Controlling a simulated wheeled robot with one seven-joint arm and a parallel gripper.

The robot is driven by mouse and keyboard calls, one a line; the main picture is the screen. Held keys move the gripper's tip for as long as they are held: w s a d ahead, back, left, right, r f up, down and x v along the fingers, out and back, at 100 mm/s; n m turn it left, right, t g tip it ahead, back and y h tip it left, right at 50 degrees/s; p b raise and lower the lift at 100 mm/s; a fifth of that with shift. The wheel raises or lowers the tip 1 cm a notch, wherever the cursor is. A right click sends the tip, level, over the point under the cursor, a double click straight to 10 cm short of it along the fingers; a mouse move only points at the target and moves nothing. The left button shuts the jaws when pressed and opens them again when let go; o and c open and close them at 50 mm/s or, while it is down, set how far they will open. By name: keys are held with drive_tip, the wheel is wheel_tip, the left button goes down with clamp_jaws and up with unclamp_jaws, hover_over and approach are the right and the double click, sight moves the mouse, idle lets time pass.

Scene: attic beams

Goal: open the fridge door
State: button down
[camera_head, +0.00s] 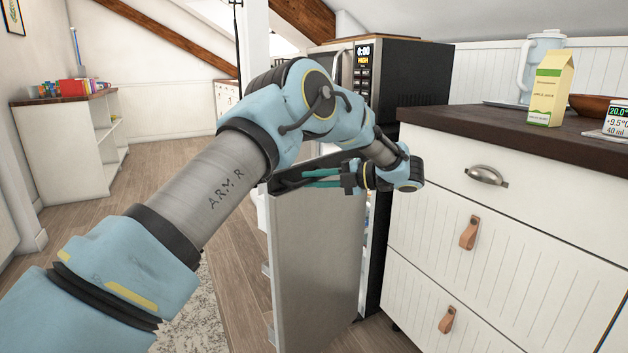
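The fridge door (315,265) is a grey flat panel standing swung out from the dark fridge body (377,240) beside the counter. White shelf parts show at the door's left edge, and a narrow strip of the fridge inside shows to its right. My gripper (318,178) reaches left from my wrist, at the top of the door, with its teal fingers over or against the upper edge. The arm crosses in front of the fridge top. Whether the fingers touch the door, or are closed on anything, is not clear. No door handle can be made out.
A microwave (385,75) stands above the fridge. A white drawer cabinet (500,240) with a dark top is close on the right, bearing a juice carton (549,88) and a kettle (542,62). A rug (205,310) and open wooden floor lie left of the door.

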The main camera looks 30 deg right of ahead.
drive_tip(key=c, duration=0.8)
unclamp_jaws()
drive_tip(key=shift+c, duration=0.2)
drive_tip(key=shift+d, duration=0.15)
drive_tip(key=v, duration=1)
drive_tip(key=shift+s, duration=0.3)
drive_tip(key=shift+d+r, duration=0.1)
drive_tip(key=shift+d, duration=0.05)
